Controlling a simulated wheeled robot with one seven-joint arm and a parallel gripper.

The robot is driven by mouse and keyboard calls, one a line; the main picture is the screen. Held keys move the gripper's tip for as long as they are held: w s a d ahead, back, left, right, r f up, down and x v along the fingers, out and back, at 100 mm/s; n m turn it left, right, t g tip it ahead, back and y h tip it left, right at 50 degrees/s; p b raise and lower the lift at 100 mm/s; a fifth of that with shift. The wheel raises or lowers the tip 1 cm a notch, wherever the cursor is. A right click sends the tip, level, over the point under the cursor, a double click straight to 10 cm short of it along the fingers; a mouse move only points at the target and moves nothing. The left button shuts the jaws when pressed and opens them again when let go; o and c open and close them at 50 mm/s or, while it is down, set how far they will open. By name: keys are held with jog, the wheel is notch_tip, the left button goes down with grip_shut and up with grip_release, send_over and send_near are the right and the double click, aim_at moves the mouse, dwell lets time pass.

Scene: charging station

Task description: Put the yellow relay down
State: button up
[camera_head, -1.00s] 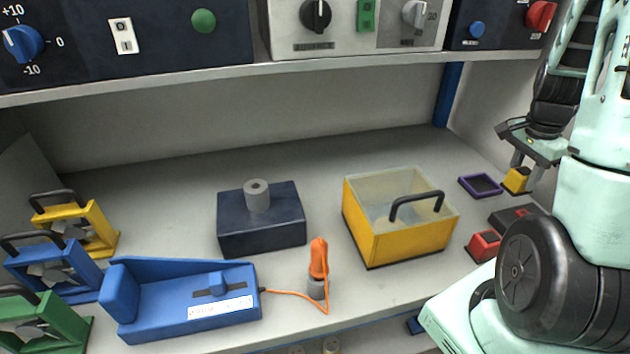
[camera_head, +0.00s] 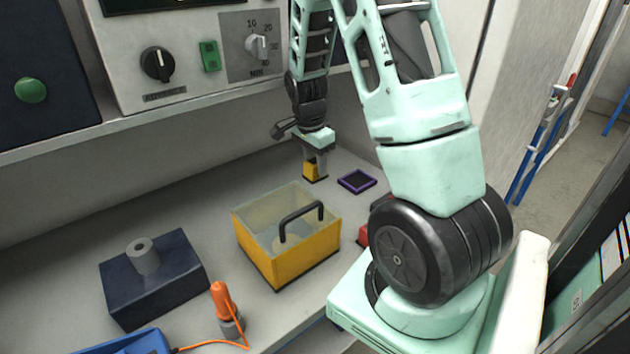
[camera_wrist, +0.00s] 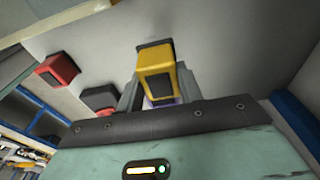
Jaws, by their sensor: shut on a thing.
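My gripper (camera_head: 315,166) is shut on the yellow relay (camera_head: 309,172), near the back wall of the bench. In the wrist view the yellow relay (camera_wrist: 156,62) has a dark end and sits between the two grey fingers of my gripper (camera_wrist: 158,88). I cannot tell whether it touches the bench top. A purple-rimmed square frame (camera_head: 344,184) lies flat on the bench just right of the relay. In the wrist view a bit of purple (camera_wrist: 160,103) shows past the relay, mostly hidden.
A yellow box (camera_head: 285,262) with a black handle stands in front of my gripper. A red relay (camera_head: 362,236) is partly hidden by my arm. A dark block (camera_head: 165,285) and an orange-handled tool (camera_head: 222,296) stand left. The shelf (camera_head: 200,98) overhangs the bench.

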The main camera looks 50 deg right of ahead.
aim_at(312, 162)
notch_tip(312, 162, down, 3)
jog(key=shift+r, duration=0.15)
jog(key=shift+f, duration=2.15)
jog(key=shift+f, duration=0.1)
jog(key=o, duration=1)
jog(key=r, duration=0.4)
jog(key=a+r, duration=0.1)
jog(key=r, duration=0.7)
jog(key=shift+w+a+r, duration=0.1)
jog(key=shift+w+a, duration=0.1)
